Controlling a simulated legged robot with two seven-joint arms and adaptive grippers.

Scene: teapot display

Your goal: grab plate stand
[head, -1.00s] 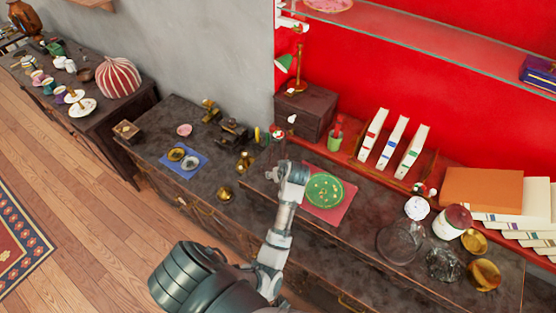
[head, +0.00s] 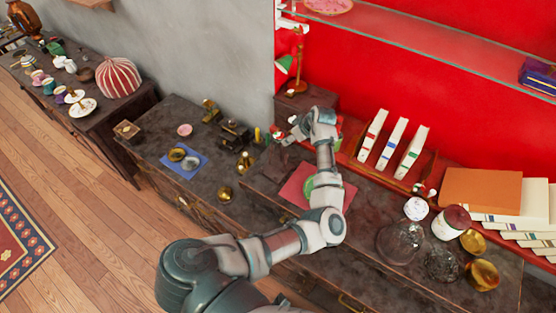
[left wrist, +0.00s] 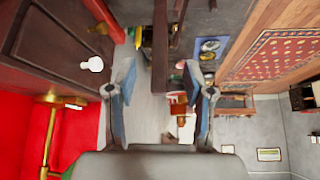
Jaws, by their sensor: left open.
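A white tiered plate stand (head: 82,107), as far as I can tell, stands on the far left cabinet in the head view, well away from my gripper. My left gripper (head: 283,135) is above the back of that cabinet, beside the dark wooden box. Its two fingers are spread and nothing is between them in the left wrist view (left wrist: 158,75). My right gripper is not in view.
The dark box (head: 310,98) with a white knob (left wrist: 92,64) is close to the gripper, with a gold lamp (head: 297,75) on it. White books (head: 391,143) stand to the right. Glass and gold ware (head: 482,275) crowds the right end. A blue cloth (head: 183,160) lies to the left.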

